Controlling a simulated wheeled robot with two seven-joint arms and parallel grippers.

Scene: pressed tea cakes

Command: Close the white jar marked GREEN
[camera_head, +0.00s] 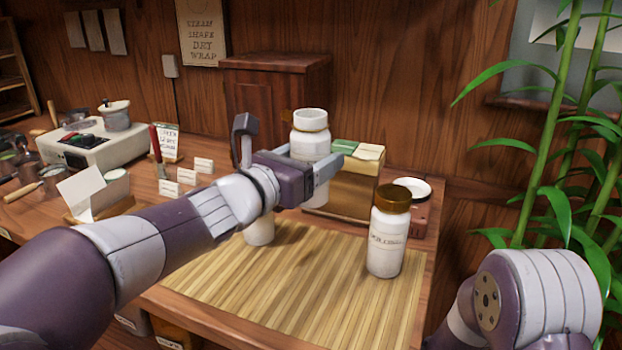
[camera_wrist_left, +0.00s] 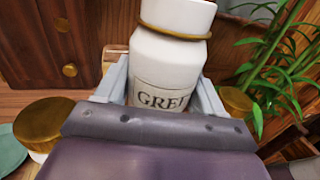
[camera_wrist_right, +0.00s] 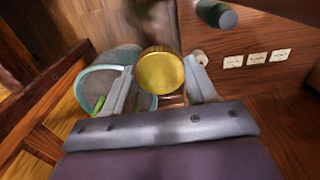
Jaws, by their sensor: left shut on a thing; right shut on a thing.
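The white jar marked GREEN (camera_head: 311,136) has a gold band round its neck and no lid on top. My left gripper (camera_head: 312,163) is shut around its body and holds it upright above the bamboo mat (camera_head: 330,300). In the left wrist view the letters GRE show on the jar (camera_wrist_left: 165,70), the rest cut off by a finger. In the right wrist view my right gripper (camera_wrist_right: 162,90) is shut on a round gold lid (camera_wrist_right: 160,72). My right gripper and this lid are not clear in the head view.
A white jar with a brown-gold lid (camera_head: 387,240) stands on the mat at right. Another white jar (camera_head: 259,231) stands behind my left arm. A box of packets (camera_head: 345,190) and a small white dish (camera_head: 412,187) are behind. Bamboo leaves (camera_head: 560,130) fill the right.

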